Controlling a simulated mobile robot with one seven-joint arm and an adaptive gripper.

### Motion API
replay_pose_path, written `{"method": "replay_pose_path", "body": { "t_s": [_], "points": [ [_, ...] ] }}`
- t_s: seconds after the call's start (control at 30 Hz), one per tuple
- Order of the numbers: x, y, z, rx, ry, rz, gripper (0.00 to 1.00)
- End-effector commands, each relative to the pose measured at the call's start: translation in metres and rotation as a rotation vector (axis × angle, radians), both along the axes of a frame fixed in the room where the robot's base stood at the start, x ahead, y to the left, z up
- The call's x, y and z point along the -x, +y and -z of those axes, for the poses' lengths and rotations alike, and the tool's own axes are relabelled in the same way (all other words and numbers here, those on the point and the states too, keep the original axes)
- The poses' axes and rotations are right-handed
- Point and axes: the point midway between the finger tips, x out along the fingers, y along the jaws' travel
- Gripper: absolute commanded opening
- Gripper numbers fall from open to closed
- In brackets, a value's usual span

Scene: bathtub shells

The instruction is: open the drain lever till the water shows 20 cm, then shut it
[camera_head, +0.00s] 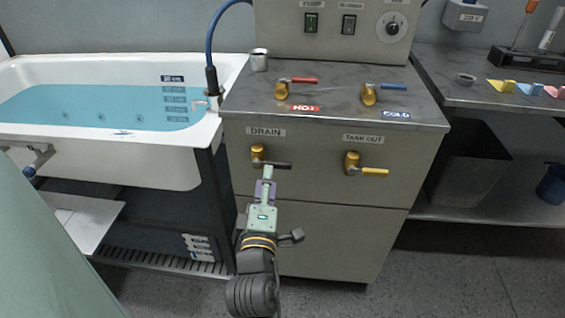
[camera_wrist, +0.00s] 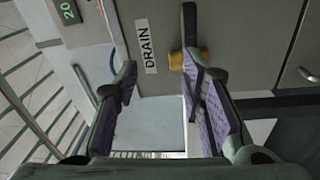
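The drain lever has a brass body (camera_head: 257,155) and a black handle (camera_head: 277,164) pointing right, level, under the DRAIN label on the grey cabinet. In the wrist view its dark handle (camera_wrist: 189,22) lies by the right finger's tip. My gripper (camera_head: 267,180) is just below the handle; in the wrist view its purple-padded fingers (camera_wrist: 160,75) are apart with nothing gripped. I cannot tell whether the right finger touches the lever. The white bathtub (camera_head: 110,158) holds blue water (camera_head: 85,105), its surface just below the top mark of the depth scale (camera_head: 173,79); the digits are blurred.
A TANK OUT lever (camera_head: 374,170) with a yellow handle sits right of the drain. HOT (camera_head: 296,82) and COLD (camera_head: 385,89) levers and a metal cup (camera_head: 259,60) are on the cabinet top. A side bench (camera_head: 490,90) stands right. Floor in front right is clear.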

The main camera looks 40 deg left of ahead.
Motion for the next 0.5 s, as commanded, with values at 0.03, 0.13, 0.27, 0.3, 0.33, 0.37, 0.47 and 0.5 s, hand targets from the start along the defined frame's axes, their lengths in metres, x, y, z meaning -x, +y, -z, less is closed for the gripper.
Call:
{"method": "replay_pose_path", "body": {
  "t_s": [0.03, 0.13, 0.27, 0.3, 0.33, 0.37, 0.47, 0.5],
  "points": [
    [-0.001, -0.008, 0.015, 0.070, 0.002, 0.028, 0.37],
    [-0.003, -0.017, 0.030, 0.151, -0.004, 0.061, 0.37],
    [-0.012, -0.014, 0.033, 0.170, -0.008, 0.070, 0.37],
    [-0.016, -0.011, 0.032, 0.168, -0.008, 0.069, 0.37],
    [-0.021, -0.008, 0.032, 0.168, -0.008, 0.070, 0.37],
    [-0.025, -0.006, 0.031, 0.168, -0.009, 0.070, 0.37],
    [-0.042, 0.005, 0.030, 0.167, -0.008, 0.068, 0.37],
    [-0.049, 0.009, 0.029, 0.166, -0.009, 0.068, 0.37]
  ]
}}
